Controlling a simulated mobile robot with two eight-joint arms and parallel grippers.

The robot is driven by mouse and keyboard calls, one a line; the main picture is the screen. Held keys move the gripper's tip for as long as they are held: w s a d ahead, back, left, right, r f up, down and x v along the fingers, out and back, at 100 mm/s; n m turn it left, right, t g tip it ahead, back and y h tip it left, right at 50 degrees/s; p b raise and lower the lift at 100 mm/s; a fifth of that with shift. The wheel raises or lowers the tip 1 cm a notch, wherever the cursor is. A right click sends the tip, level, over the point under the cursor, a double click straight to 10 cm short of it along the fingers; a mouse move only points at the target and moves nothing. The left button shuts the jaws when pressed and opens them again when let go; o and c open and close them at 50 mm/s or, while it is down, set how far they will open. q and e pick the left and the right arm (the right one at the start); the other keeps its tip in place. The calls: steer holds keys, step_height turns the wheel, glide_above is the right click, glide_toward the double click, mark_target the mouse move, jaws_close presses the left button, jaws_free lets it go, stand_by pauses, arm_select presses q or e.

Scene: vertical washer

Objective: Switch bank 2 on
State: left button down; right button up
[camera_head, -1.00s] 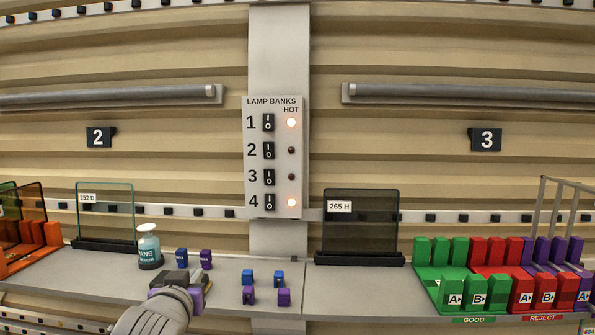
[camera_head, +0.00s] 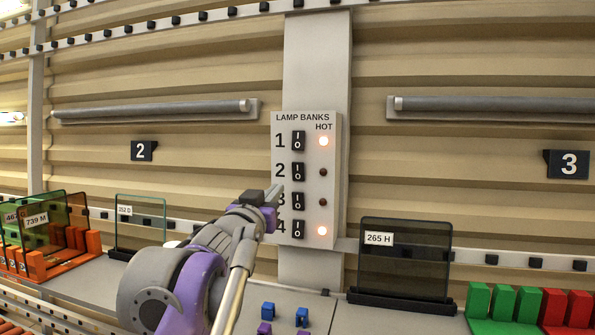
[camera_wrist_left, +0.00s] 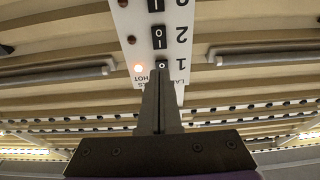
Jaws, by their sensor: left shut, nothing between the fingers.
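The white lamp-bank panel (camera_head: 311,190) has four rows of black rocker switches, each with a HOT light. The bank 2 switch (camera_head: 298,172) is in the second row; its HOT light (camera_head: 323,172) is dark. The lights of rows 1 and 4 glow, and row 3 is dark. My left gripper (camera_head: 273,193) is shut and empty, at the panel's lower left, partly hiding the row 3 label. In the left wrist view the panel appears upside down, with the bank 2 switch (camera_wrist_left: 159,37) beyond the closed fingertips (camera_wrist_left: 161,72). Contact cannot be told. My right gripper is not in view.
Unlit lamp tubes (camera_head: 155,111) flank the panel on the wall. Below, a shelf holds a dark glass plate (camera_head: 405,265), blue and purple blocks (camera_head: 302,317), and coloured racks at both sides. The space before the panel is otherwise clear.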

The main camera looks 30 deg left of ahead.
arm_select(q)
steer(key=p, duration=0.3)
glide_toward(299, 165)
steer(key=x, duration=0.5)
steer(key=shift+w+a, duration=0.15)
steer(key=shift+w, duration=0.05)
steer(key=shift+x, duration=0.75)
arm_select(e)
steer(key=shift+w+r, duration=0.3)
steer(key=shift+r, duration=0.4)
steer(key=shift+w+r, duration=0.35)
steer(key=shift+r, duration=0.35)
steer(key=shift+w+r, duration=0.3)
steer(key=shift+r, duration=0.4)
arm_select(q)
steer(key=shift+w+r+g, duration=0.1)
steer(key=shift+w+g, duration=0.15)
steer(key=shift+g, duration=0.05)
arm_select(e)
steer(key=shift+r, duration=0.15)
